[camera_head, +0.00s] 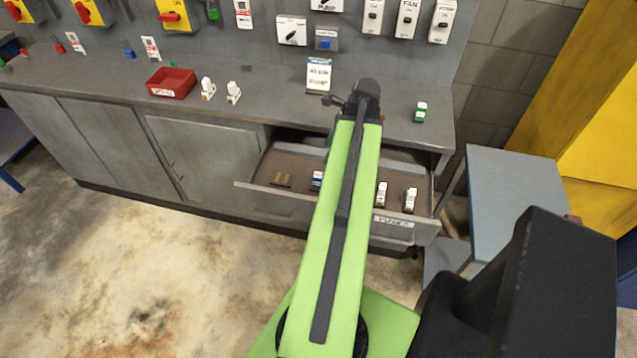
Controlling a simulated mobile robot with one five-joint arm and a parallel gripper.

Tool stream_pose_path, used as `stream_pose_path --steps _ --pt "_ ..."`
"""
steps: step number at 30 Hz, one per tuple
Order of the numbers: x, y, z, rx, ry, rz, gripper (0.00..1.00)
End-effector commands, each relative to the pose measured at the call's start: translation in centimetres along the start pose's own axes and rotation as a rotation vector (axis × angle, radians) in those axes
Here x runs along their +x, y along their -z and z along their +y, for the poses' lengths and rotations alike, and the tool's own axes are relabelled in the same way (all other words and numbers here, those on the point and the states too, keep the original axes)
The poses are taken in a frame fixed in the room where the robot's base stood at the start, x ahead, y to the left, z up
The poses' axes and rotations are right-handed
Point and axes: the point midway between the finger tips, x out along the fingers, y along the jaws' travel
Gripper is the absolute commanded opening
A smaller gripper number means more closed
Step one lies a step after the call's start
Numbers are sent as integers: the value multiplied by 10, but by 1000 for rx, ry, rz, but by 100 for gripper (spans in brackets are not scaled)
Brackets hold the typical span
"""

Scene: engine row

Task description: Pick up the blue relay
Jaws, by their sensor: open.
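A small blue and white block (317,179), which looks like the blue relay, stands in the open drawer (270,198), just left of my green arm. A smaller all-blue piece (129,54) lies far left on the bench top; I cannot tell what it is. My arm reaches up the picture across the drawer and ends in a dark joint over the bench.
White blocks (411,199) stand in the drawer's right part, and brown pieces (281,180) lie at its left. The bench top (270,95) holds a red tray (171,83), white parts (208,89), a sign (318,75) and a green-white block (420,112). A grey table (515,190) stands right.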

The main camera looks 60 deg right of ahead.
Motion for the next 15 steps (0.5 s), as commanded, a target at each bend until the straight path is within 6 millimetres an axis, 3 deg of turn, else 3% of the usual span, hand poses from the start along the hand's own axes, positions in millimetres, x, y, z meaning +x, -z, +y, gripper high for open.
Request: stream_pose_path --steps 1,3,8,11,15 --pt "-4 15 -2 58 12 -7 58" --pt "-8 26 -3 109 20 -16 58" --pt "-9 29 -3 131 23 -18 58" --pt "0 30 -3 129 23 -18 58" --pt "28 31 -4 125 22 -17 58"
